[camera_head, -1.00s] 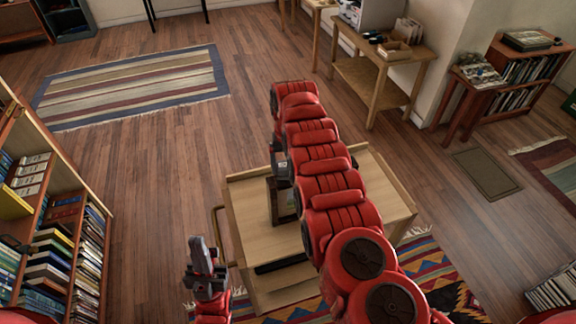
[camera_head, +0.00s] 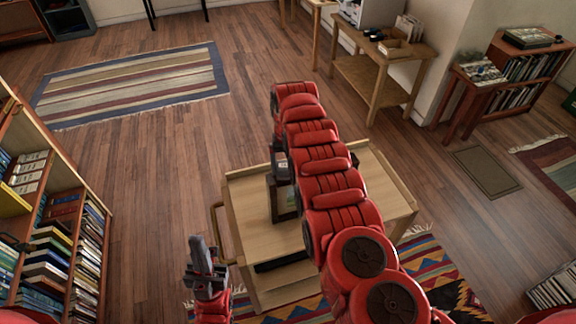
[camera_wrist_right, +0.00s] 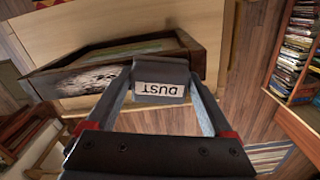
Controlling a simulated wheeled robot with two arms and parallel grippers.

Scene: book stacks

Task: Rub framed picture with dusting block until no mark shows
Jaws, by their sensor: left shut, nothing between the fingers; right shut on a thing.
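The framed picture (camera_wrist_right: 110,55) has a dark frame and lies across the upper part of the right wrist view. A pale, whitish mark (camera_wrist_right: 85,80) shows on its left part. In the head view only part of the frame (camera_head: 283,200) shows; my right arm covers the rest. My right gripper (camera_wrist_right: 160,88) is shut on the grey dusting block (camera_wrist_right: 172,72), labelled DUST, at the frame's near edge. I cannot tell whether the block touches the picture. My left gripper (camera_head: 200,245) is shut and empty, left of the wooden cart.
The wooden cart (camera_head: 245,215) bears the picture and has a handle on its left. A bookcase (camera_head: 60,215) stands at the far left, with a side table (camera_head: 375,85) behind on the right. Open wood floor lies between them, with a patterned rug under the cart.

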